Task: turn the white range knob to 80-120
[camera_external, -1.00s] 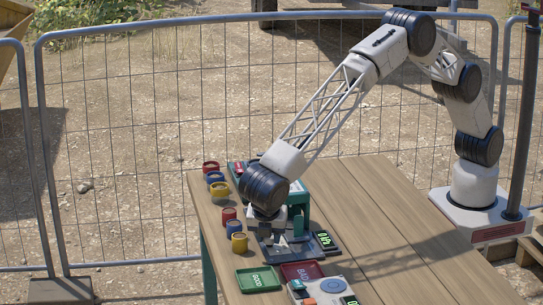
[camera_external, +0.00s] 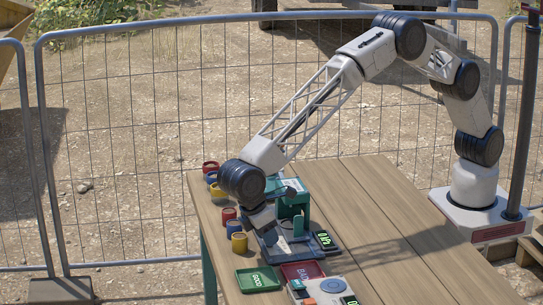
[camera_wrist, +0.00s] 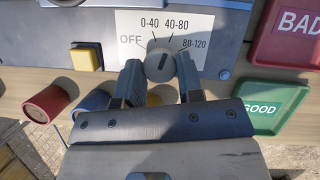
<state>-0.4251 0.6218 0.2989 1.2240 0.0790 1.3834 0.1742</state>
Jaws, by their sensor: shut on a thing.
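The white range knob (camera_wrist: 160,66) is on a white dial plate (camera_wrist: 205,22) in the wrist view. The plate reads OFF, 0-40, 40-80 and 80-120 from left to right. The knob's dark pointer line points up and slightly right, near the 40-80 mark and short of 80-120. My gripper (camera_wrist: 158,63) is shut on the knob, one finger at each side. In the external view my gripper (camera_external: 262,216) is tilted at the front left of the teal-framed device (camera_external: 292,203); the knob is hidden there.
Red, blue and yellow cups, such as the yellow cup (camera_external: 239,242), stand left of the device. A green GOOD tray (camera_external: 258,279) and a red BAD tray (camera_external: 303,271) lie in front. A digital display (camera_external: 325,240) is at the device's right. The table's right side is clear.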

